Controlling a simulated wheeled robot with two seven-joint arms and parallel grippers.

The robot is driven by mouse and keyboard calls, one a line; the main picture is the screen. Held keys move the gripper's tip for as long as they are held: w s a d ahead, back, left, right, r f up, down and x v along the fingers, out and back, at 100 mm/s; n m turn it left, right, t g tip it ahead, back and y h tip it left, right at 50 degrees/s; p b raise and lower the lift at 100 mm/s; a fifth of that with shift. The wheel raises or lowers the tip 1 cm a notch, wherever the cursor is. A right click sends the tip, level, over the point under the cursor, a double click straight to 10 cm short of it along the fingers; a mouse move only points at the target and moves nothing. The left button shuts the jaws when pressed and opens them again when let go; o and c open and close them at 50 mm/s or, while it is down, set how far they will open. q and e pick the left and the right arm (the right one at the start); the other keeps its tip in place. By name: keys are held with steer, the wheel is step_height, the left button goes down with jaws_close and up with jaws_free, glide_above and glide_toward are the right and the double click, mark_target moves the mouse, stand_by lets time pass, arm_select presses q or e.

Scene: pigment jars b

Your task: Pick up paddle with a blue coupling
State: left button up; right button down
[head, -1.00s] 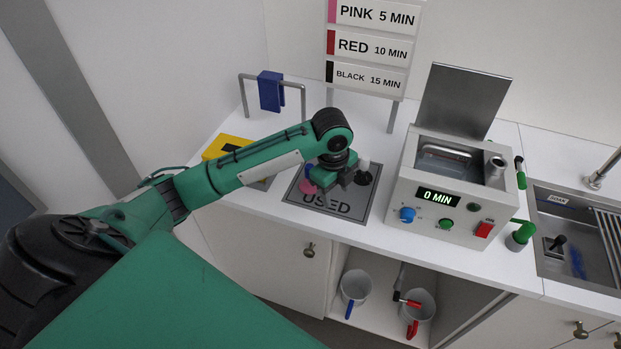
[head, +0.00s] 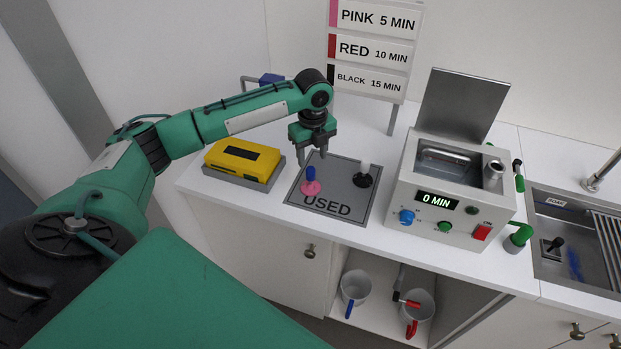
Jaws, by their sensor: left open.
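The paddle with a blue coupling (head: 311,175) stands on the grey mat marked USED (head: 345,193), with its blue coupling up and a pink, pigment-coloured lower part. A second paddle (head: 363,180) with a white coupling and a black lower part stands to its right on the same mat. My left gripper (head: 312,154) is open, fingers pointing down, just behind and above the blue coupling. It looks empty and apart from both paddles. My right gripper is out of view.
A yellow and black box (head: 241,160) sits on a dark tray left of the mat. A machine reading 0 MIN (head: 452,200) with a raised lid stands to the right, beside a sink (head: 556,230). A sign (head: 372,52) stands behind.

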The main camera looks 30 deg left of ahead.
mark_target(310, 169)
arm_select(q)
steer(key=shift+f, duration=0.65)
steer(key=shift+f+p, duration=0.3)
steer(key=shift+p, duration=0.1)
steer(key=f, duration=0.1)
steer(key=f+p, duration=0.1)
steer(key=f, duration=0.1)
steer(key=shift+s+a+f+p, duration=0.15)
steer(key=shift+s+f+p, duration=0.1)
steer(key=shift+f+p, duration=0.05)
steer(key=shift+f, duration=0.5)
steer(key=c, duration=1)
jaws_close()
